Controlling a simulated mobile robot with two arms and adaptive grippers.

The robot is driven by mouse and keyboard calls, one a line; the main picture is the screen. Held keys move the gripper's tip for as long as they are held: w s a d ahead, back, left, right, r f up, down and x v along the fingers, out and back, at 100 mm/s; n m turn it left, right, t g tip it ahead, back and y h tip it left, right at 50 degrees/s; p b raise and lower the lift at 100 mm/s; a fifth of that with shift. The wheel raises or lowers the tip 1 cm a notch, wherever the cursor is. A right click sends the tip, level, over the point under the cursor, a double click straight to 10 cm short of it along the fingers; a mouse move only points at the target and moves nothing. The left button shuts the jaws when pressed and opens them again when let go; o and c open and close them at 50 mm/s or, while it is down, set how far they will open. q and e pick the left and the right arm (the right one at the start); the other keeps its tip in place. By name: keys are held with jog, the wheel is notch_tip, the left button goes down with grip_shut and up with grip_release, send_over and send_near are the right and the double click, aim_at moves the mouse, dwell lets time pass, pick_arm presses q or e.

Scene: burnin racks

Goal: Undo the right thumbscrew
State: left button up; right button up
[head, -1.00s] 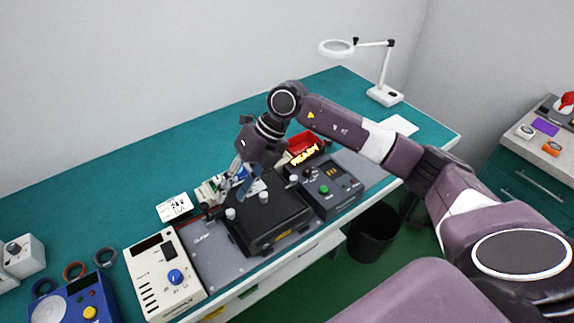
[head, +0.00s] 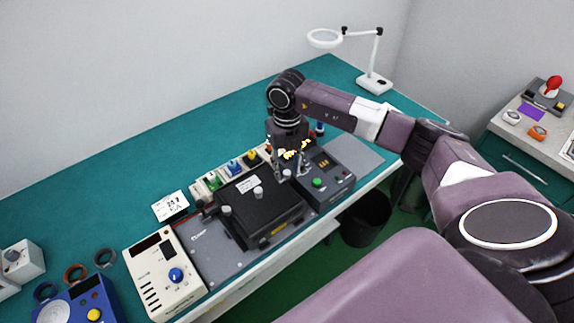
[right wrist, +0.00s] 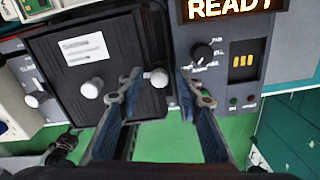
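The black fixture (head: 262,212) lies on a grey base plate, with pale round thumbscrews on top. The right thumbscrew shows in the right wrist view (right wrist: 157,78). Another thumbscrew (right wrist: 92,88) is at the lid's middle, and one (right wrist: 33,99) is at its left. My right gripper (head: 287,173) points down at the fixture's right end. In the right wrist view its two fingers (right wrist: 159,82) are apart, one on each side of the right thumbscrew, with a visible gap to it. My left gripper is not in view.
A control box (head: 328,187) with knob, buttons and a lit READY display (right wrist: 229,7) stands close right of the fixture. A cream instrument (head: 163,275) stands at the left. Small coloured parts (head: 233,166) line the back.

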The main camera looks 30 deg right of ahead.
jog(key=shift+c, duration=0.2)
grip_shut()
jog(key=shift+f, duration=0.1)
